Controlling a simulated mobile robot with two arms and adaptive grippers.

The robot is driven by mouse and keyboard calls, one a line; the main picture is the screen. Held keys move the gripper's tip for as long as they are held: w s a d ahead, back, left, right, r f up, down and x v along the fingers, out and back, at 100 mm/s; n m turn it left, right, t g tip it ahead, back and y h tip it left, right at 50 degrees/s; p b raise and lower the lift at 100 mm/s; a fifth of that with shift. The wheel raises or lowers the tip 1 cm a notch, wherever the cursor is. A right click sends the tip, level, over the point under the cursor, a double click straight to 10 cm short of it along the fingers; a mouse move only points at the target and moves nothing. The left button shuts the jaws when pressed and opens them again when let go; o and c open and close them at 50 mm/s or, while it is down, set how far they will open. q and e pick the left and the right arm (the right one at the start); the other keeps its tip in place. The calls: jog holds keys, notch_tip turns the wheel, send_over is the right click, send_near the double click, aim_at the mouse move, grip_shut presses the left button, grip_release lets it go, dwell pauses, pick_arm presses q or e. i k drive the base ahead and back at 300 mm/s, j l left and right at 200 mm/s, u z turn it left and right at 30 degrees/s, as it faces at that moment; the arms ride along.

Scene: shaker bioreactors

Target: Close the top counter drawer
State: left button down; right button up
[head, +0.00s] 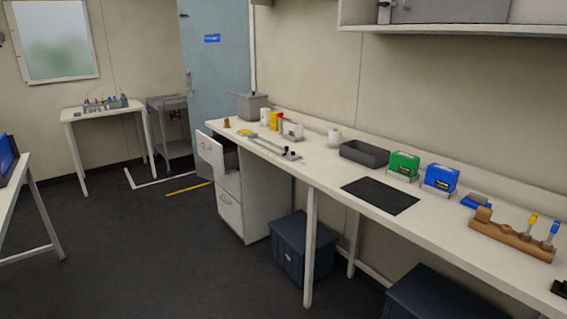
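The top counter drawer (210,153) is pulled out from the white cabinet under the far left end of the counter. Its white front has a handle and stands out to the left, with the dark inside partly showing behind it. The drawer below it (230,214) is shut, flush with the cabinet (258,198). Neither of my grippers is in the head view.
The long counter (310,174) holds a grey tray (364,154), green and blue boxes and a wooden rack (512,236). Blue bins (290,246) stand below. Open floor (165,255) lies left of the cabinet. A side table (90,112) and cart stand behind.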

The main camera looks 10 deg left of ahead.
aim_at(221, 152)
jog(key=i+j+u, duration=0.15)
jog(key=i+u, duration=0.25)
jog(key=i, duration=0.3)
jog(key=i+l+u, duration=0.1)
jog(key=i+u, duration=0.3)
jog(key=i, duration=0.35)
jog(key=i+z, duration=0.1)
jog(key=i, duration=0.65)
jog(key=i+j, duration=0.15)
jog(key=i, duration=0.55)
jog(key=i+j+z, duration=0.15)
jog(key=i, duration=0.6)
